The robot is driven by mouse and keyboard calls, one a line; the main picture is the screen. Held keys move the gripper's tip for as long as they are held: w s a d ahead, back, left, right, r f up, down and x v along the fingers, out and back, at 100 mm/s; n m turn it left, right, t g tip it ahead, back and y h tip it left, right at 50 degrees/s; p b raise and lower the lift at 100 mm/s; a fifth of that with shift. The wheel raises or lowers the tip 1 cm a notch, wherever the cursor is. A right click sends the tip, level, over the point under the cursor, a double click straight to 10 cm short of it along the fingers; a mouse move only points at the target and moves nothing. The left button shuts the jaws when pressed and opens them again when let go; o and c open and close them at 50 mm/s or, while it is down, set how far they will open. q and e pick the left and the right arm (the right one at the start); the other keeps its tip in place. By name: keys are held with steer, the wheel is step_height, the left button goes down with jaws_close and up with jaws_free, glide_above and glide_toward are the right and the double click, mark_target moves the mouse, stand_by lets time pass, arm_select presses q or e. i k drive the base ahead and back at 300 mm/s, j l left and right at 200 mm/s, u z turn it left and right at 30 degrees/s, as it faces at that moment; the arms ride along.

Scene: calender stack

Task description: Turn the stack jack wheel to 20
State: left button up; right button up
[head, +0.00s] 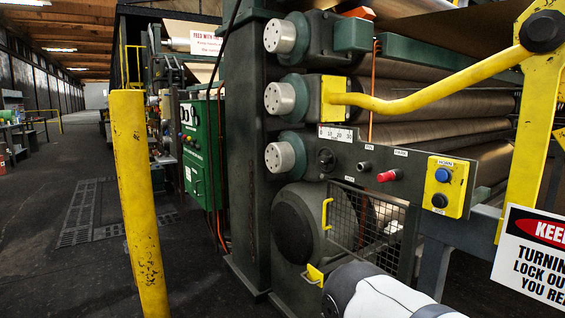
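A small black round knob (326,160) sits on the grey control panel, below a white scale plate (336,134) with small numbers. I cannot tell whether this knob is the stack jack wheel, and I cannot read a setting. A white and dark link of one of my arms shows at the bottom centre, in front of the machine's lower part. Neither of my grippers is in view.
A red button (388,176) and a yellow box with two buttons (448,187) are on the panel. A mesh guard (372,228) is below. A yellow bar (430,102) crosses the rolls. A yellow post (138,200) stands left, with open floor beyond.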

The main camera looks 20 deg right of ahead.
mark_target(323, 160)
steer(key=i+j+z, duration=0.15)
steer(key=i+z, duration=0.35)
steer(key=i+j+z, duration=0.35)
steer(key=i+z, duration=0.15)
steer(key=i+j+z, duration=0.5)
steer(key=i+j, duration=0.05)
